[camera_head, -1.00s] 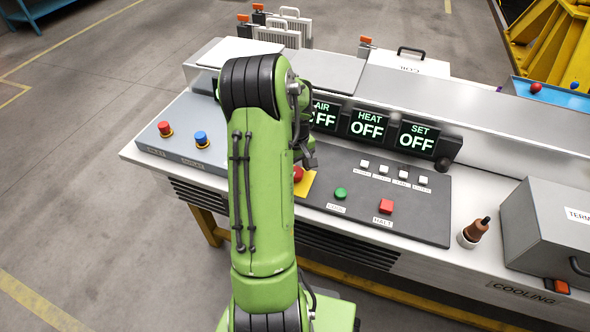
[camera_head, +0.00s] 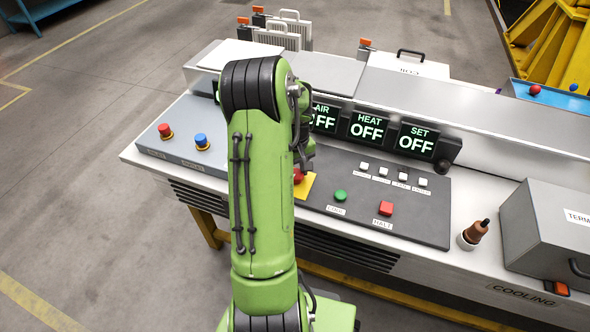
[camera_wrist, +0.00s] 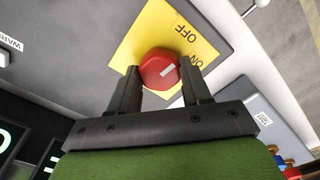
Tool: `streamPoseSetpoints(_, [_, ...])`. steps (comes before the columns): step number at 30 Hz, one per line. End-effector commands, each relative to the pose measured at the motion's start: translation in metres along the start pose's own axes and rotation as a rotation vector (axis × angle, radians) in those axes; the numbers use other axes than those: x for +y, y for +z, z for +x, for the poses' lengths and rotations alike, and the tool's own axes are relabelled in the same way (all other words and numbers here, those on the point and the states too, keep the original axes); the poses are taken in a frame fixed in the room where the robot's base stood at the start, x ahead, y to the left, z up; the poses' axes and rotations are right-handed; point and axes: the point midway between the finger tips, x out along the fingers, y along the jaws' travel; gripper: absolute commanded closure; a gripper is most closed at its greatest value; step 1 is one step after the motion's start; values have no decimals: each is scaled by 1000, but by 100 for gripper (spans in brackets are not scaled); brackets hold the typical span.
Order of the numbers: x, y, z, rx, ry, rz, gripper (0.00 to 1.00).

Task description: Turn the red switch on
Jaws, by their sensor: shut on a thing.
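The red switch (camera_wrist: 159,68) is a round red knob with a pale mark on top. It sits on a yellow plate (camera_wrist: 150,32) that bears the words OFF and ON. In the wrist view my gripper (camera_wrist: 162,78) has one finger on each side of the knob and is shut on it. In the head view the red switch (camera_head: 298,175) and its yellow plate (camera_head: 304,187) are partly hidden behind my green arm. My gripper is mostly hidden there.
The dark panel (camera_head: 430,225) also carries a green button (camera_head: 340,195), a red square button (camera_head: 386,208) and several white buttons. Displays read OFF, such as the HEAT display (camera_head: 367,127). Red (camera_head: 165,129) and blue (camera_head: 201,139) knobs stand on the left panel.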

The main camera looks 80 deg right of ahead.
Motion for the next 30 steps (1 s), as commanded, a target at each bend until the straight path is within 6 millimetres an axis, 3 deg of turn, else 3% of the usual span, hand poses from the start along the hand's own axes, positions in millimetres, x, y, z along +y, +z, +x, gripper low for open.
streamPoseSetpoints(21, [1,0,-1,1,0,639,82])
streamPoseSetpoints(30, [1,0,-1,2,1,835,82])
